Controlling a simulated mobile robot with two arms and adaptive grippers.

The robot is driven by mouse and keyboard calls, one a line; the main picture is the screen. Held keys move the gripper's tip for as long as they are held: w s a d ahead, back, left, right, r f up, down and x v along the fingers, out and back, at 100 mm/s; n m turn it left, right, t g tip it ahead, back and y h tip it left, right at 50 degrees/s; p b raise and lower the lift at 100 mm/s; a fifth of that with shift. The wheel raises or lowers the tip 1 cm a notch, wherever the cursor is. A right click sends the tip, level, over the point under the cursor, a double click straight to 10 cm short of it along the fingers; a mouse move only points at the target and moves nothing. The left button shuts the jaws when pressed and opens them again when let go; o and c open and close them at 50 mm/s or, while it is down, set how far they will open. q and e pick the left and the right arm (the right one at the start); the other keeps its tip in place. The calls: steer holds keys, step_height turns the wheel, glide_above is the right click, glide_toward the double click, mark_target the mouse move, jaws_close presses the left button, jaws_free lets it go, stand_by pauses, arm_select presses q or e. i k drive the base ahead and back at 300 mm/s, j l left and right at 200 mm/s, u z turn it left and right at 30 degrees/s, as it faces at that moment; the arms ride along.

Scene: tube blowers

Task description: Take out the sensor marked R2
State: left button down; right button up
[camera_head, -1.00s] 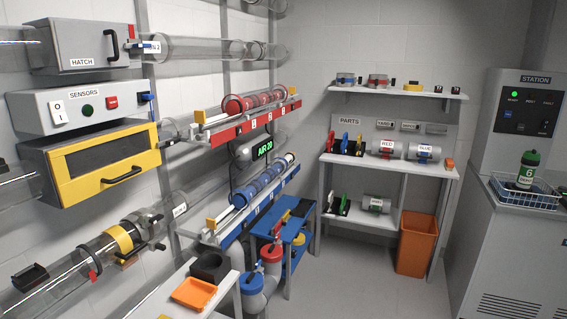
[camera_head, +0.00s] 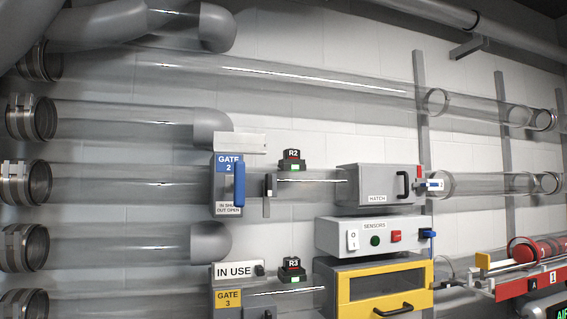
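The sensor marked R2 (camera_head: 291,161) is a small black block with a green base. It sits on top of the clear tube between the blue gate 2 (camera_head: 228,185) and the grey hatch box (camera_head: 375,187). Its label R2 is readable on its upper part. A similar sensor marked R3 (camera_head: 292,271) sits on the tube below. Neither of my grippers shows in the head view.
The sensors panel (camera_head: 372,238) with a white O/I switch, a green button and a red button is below the hatch. A yellow-framed box (camera_head: 382,290) is under it. An IN USE sign (camera_head: 237,270) hangs above gate 3 (camera_head: 229,299). Clear tubes line the wall.

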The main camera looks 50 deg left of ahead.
mark_target(292, 154)
steer(key=u, duration=1.45)
steer(key=i+j+z, duration=0.2)
steer(key=i+z, duration=0.2)
